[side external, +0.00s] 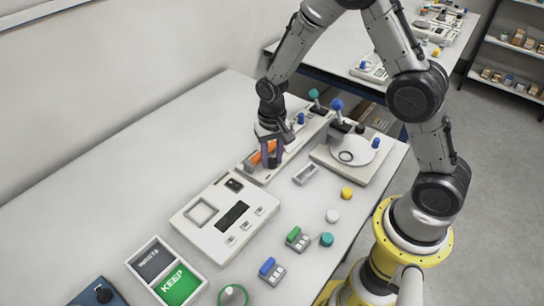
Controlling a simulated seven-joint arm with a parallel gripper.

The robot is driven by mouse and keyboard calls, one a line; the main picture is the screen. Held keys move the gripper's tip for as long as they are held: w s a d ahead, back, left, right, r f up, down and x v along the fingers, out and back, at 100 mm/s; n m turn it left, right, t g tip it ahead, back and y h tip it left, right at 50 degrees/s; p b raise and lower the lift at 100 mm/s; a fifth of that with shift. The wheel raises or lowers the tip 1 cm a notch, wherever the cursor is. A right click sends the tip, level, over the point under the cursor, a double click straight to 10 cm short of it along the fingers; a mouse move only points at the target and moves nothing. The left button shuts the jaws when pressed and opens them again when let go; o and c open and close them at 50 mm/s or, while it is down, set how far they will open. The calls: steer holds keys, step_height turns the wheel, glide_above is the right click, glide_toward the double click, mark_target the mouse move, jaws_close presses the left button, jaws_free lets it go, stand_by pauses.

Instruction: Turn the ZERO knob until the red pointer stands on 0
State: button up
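My gripper (272,160) points down over the near-left end of a long pale device (258,174) at the back of the table. Its two purplish fingers stand on either side of something dark. I cannot tell whether they touch it or whether it is the ZERO knob. An orange part (256,158) of the device shows beside the fingers. No ZERO label, red pointer or 0 mark can be made out. A dark blue box with a black knob (103,293) is cut off at the lower left; its label is unreadable.
A tray marked KEEP (178,287) stands at lower left. A device with a round pan (352,150) is right of my gripper. Small coloured pieces, including a yellow one (347,193), dot the right side. The table's left is clear.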

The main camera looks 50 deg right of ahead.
mark_target(272, 160)
jaws_close()
steer(key=shift+n, duration=2.5)
steer(key=o, duration=0.7)
jaws_free()
steer(key=shift+c, duration=0.2)
step_height(272, 160, up, 14)
